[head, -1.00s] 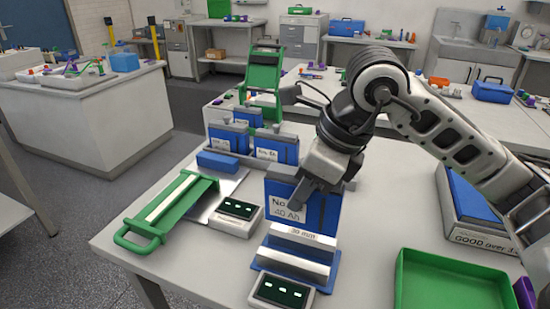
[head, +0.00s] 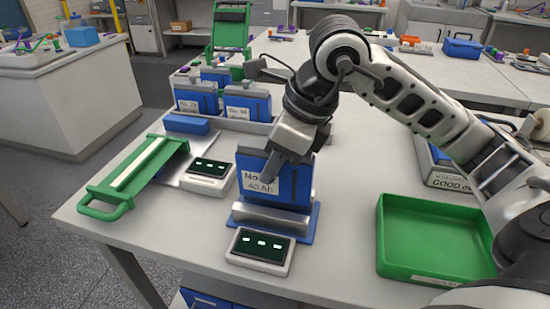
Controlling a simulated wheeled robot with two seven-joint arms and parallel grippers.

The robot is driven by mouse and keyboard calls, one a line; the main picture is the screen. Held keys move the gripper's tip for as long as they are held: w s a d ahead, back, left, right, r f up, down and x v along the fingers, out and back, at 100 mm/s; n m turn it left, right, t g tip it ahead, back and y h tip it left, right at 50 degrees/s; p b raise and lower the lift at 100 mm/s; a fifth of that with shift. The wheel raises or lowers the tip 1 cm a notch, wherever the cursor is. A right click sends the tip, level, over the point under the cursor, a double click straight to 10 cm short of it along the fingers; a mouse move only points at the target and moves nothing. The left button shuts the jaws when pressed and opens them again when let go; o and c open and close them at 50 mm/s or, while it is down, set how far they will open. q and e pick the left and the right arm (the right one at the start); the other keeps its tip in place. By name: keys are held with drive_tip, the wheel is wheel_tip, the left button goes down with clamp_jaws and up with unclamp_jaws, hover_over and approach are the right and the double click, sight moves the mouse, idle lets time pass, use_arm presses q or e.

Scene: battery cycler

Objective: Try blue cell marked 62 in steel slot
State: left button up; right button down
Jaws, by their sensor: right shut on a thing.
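My right gripper (head: 278,165) is shut on a blue cell (head: 296,181) with a white label reading "No" and "40 Ah". Its number is partly hidden by the finger, so I cannot read it. The cell is upright at the steel slot (head: 268,220), a blue base with steel bars. Its lower edge is hidden behind the front steel bar; I cannot tell whether it rests on the bottom. A small display (head: 261,246) with lit marks sits in front of the slot. My left gripper is out of view.
Several blue cells stand in a rack at back left, including one blue cell (head: 248,103). A green handled frame (head: 138,175) and second display (head: 208,168) stand left. A green tray (head: 435,235) and a box marked GOOD (head: 447,180) are right. The table's front left is clear.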

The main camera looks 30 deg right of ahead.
sight(274, 180)
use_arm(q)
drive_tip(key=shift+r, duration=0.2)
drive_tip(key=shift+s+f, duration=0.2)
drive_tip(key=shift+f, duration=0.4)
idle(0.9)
